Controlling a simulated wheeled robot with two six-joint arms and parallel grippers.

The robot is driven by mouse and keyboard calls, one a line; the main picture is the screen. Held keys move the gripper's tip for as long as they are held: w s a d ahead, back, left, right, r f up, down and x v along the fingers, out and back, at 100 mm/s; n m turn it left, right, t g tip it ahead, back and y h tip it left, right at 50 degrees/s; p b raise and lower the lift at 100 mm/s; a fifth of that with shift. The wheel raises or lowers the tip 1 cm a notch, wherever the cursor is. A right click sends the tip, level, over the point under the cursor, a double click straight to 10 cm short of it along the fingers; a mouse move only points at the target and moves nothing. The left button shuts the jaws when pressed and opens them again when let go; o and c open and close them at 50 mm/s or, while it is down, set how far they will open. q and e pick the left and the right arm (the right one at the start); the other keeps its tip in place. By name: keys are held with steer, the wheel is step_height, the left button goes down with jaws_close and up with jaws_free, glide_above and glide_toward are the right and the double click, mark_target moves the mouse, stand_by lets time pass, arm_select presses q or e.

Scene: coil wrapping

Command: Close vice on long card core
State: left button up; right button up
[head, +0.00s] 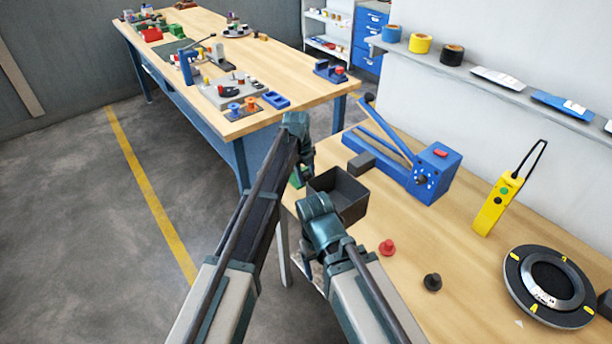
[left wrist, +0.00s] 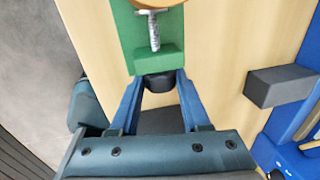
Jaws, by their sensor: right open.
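The green vice (left wrist: 150,62) stands on the wooden bench top in the left wrist view, with its metal screw (left wrist: 155,32) running to a black knob (left wrist: 158,83). A tan round edge, likely the card core (left wrist: 160,3), is cut off at the top of that view. My left gripper (left wrist: 160,88) has its blue fingers on both sides of the knob and looks shut on it. In the head view, only a bit of the green vice (head: 297,178) shows behind my left arm. My right gripper (head: 315,268) is lower, open and mostly hidden by its own arm.
A dark open bin (head: 345,192) stands close to both arms. Behind it is a blue lever tool (head: 420,172). A red knob (head: 387,247), a black knob (head: 432,282), a yellow device (head: 492,207) and a black ring (head: 515,280) lie to the right.

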arm_select(q)
jaws_close()
steer(key=shift+w+d+y, duration=0.15)
steer(key=shift+w+y, duration=0.05)
steer(key=shift+y, duration=0.1)
steer(key=shift+d+g+y, duration=0.1)
steer(key=shift+g+y, duration=0.3)
steer(key=shift+s+g+y, duration=0.1)
steer(key=shift+g+y, duration=0.3)
steer(key=shift+y, duration=0.1)
steer(key=o, duration=0.7)
jaws_free()
